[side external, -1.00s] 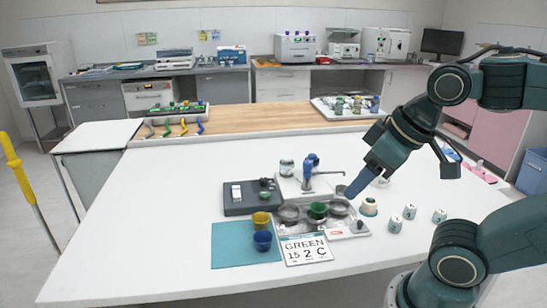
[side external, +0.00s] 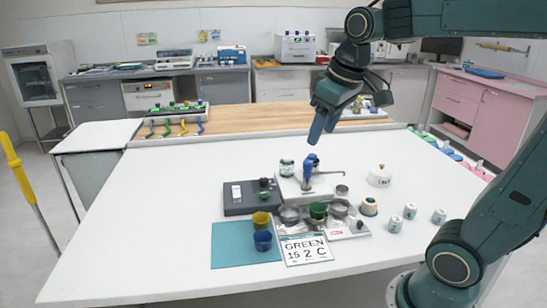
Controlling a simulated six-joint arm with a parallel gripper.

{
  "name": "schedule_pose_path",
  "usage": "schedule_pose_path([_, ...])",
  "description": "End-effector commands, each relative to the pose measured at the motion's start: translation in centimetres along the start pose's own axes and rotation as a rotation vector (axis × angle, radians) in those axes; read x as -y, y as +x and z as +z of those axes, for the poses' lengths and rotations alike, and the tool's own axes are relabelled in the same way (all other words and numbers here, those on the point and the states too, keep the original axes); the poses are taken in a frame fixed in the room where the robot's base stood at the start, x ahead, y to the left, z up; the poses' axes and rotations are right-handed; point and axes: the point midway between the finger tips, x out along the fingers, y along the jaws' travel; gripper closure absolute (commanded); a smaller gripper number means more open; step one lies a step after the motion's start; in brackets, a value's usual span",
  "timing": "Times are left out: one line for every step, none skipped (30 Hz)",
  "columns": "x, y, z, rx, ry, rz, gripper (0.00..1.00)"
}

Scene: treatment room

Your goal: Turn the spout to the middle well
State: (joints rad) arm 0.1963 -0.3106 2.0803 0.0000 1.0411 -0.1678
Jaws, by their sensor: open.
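The tap with the blue top (side external: 311,163) stands on a white base behind a row of three wells. Its thin metal spout (side external: 325,173) seems to reach to the right; its exact direction is too small to tell. The middle well holds a green cup (side external: 318,210). The left well (side external: 289,214) and right well (side external: 340,207) look grey and have no coloured cup. My gripper (side external: 316,138) points down just above the blue top and seems apart from it. It holds nothing that I can see; the gap between its fingers is hard to see from this side.
A card reading GREEN 15 2 C (side external: 306,249) lies in front. Yellow (side external: 261,219) and blue (side external: 263,240) cups are by the teal mat (side external: 232,250). A dark box (side external: 240,205) stands left; a round white pot (side external: 380,176) and small jars (side external: 410,211) stand right. The table's left is clear.

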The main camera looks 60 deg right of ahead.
Motion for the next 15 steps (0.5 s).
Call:
schedule_pose_path([-0.8, 0.3, -1.1, 0.019, 0.005, 0.003, 0.47])
schedule_pose_path([-1.2, 0.5, -1.6, 0.026, 0.007, 0.005, 0.47])
schedule_pose_path([-1.8, 0.7, -2.4, 0.037, 0.008, 0.007, 0.47])
schedule_pose_path([-2.2, 0.9, -2.9, 0.046, 0.009, 0.007, 0.47])
schedule_pose_path([-2.7, 1.1, -3.4, 0.056, 0.011, 0.008, 0.47])
schedule_pose_path([-3.4, 1.4, -4.2, 0.067, 0.011, 0.010, 0.47])
schedule_pose_path([-3.8, 1.6, -4.7, 0.074, 0.012, 0.010, 0.47])
schedule_pose_path([-4.3, 1.9, -5.2, 0.084, 0.014, 0.011, 0.47])
schedule_pose_path([-5.0, 2.2, -5.8, 0.095, 0.015, 0.011, 0.47])
schedule_pose_path([-5.5, 2.5, -6.3, 0.104, 0.016, 0.011, 0.47])
schedule_pose_path([-6.1, 2.8, -6.7, 0.111, 0.018, 0.011, 0.47])
schedule_pose_path([-6.8, 3.2, -7.3, 0.123, 0.020, 0.011, 0.47])
schedule_pose_path([-7.3, 3.5, -7.7, 0.132, 0.020, 0.010, 0.47])
schedule_pose_path([-7.9, 3.9, -8.1, 0.140, 0.022, 0.010, 0.47])
schedule_pose_path([-8.7, 4.4, -8.7, 0.151, 0.024, 0.009, 0.47])
